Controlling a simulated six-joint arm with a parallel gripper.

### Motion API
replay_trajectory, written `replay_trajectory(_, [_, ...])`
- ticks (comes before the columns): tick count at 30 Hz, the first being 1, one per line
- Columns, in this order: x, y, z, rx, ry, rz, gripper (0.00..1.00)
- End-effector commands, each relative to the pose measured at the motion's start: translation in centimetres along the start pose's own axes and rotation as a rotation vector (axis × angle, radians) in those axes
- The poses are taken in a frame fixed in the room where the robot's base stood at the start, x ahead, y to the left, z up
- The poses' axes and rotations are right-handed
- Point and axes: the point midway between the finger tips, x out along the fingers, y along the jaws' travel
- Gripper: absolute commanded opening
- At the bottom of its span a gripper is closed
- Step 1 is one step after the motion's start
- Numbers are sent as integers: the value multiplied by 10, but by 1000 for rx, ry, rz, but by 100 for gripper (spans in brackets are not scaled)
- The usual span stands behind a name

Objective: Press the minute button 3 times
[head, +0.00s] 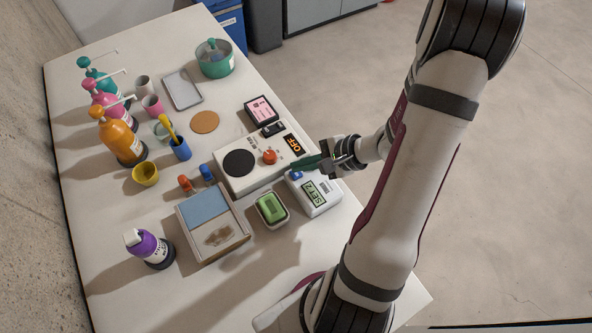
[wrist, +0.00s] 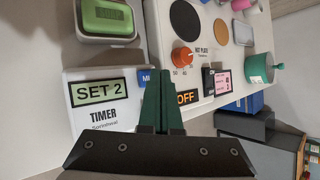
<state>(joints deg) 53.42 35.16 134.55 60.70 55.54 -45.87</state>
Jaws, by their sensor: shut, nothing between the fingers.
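The white timer (head: 316,205) stands near the table's right edge. In the wrist view the timer (wrist: 103,114) has a display (wrist: 98,91) that reads "SET 2". A blue button (head: 296,174) shows on its top in the head view. In the wrist view a blue patch with the letters "MI" (wrist: 147,77) shows beside my fingers, and they hide the rest of it. My gripper (head: 297,166) is shut and empty, with its dark green fingertips beside or above the blue button. The fingers also show in the wrist view (wrist: 157,60). I cannot tell whether they touch the button.
The hot plate (head: 233,181), with an orange knob (head: 269,157) and an "OFF" display (head: 294,145), stands close behind the timer. A dish with a green block (head: 271,207) is left of the timer. Bottles and cups crowd the far left.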

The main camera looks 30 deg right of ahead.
Motion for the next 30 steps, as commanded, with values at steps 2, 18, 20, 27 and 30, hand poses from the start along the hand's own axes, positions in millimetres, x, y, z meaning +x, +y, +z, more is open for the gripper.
replay_trajectory(2, [2, 2, -1, 1, -1, 1, 0])
replay_trajectory(18, [4, 3, -3, 1, 0, 0, 0])
replay_trajectory(20, [4, 3, -3, 0, 0, 0, 0])
replay_trajectory(27, [6, 4, -4, 1, 0, 0, 0])
replay_trajectory(30, [7, 5, -5, 1, -1, 0, 0])
